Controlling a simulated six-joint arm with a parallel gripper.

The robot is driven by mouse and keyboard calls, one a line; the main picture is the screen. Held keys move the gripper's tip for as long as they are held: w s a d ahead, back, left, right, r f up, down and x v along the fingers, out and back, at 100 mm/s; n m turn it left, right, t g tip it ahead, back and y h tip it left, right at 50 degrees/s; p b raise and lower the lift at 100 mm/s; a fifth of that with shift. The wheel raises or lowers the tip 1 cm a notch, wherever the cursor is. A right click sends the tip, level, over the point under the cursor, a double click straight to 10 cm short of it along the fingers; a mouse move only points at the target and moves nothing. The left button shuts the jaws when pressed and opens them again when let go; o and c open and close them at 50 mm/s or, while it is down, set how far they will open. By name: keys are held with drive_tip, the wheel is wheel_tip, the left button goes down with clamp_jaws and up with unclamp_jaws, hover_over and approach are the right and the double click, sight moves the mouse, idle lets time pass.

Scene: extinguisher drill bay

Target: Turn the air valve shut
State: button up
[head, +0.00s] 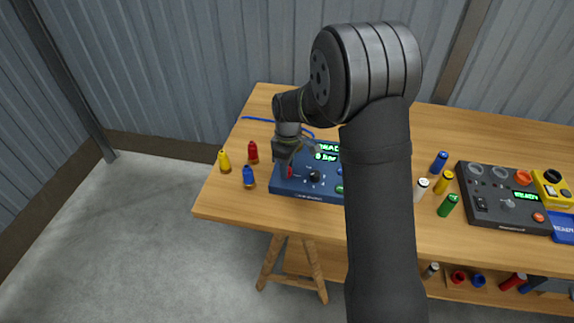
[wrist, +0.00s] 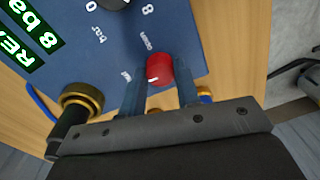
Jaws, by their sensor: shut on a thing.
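The air valve is a red knob (wrist: 160,68) on the blue panel (wrist: 205,45). In the wrist view it sits between the two fingers of my gripper (wrist: 158,82), which is shut on it. A short white mark shows on the knob; small labels beside it are too blurred to read surely. In the head view my gripper (head: 286,163) reaches down to the left part of the blue panel (head: 318,194), with a bit of the red knob (head: 290,172) showing. My arm hides the panel's right side. A green display (wrist: 35,50) reads 8 bar.
Yellow (head: 224,162), red (head: 253,153) and blue (head: 248,176) bottle-like pieces stand left of the panel. A brass-ringed black fitting (wrist: 82,98) is close to my gripper. A dark grey panel (head: 505,222) and several coloured cylinders lie right. Bare wood (head: 225,203) lies at the front left.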

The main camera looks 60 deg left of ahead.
drive_tip(key=o, duration=1)
drive_tip(key=shift+c, duration=0.2)
wheel_tip(320, 180, up, 18)
drive_tip(key=shift+w+a+f, duration=0.25)
drive_tip(key=shift+w, duration=0.05)
drive_tip(key=shift+f, duration=0.15)
drive_tip(key=f, duration=1.7)
drive_tip(key=shift+s+d+f, duration=0.1)
drive_tip(key=shift+s+d, duration=0.15)
drive_tip(key=shift+s, duration=0.05)
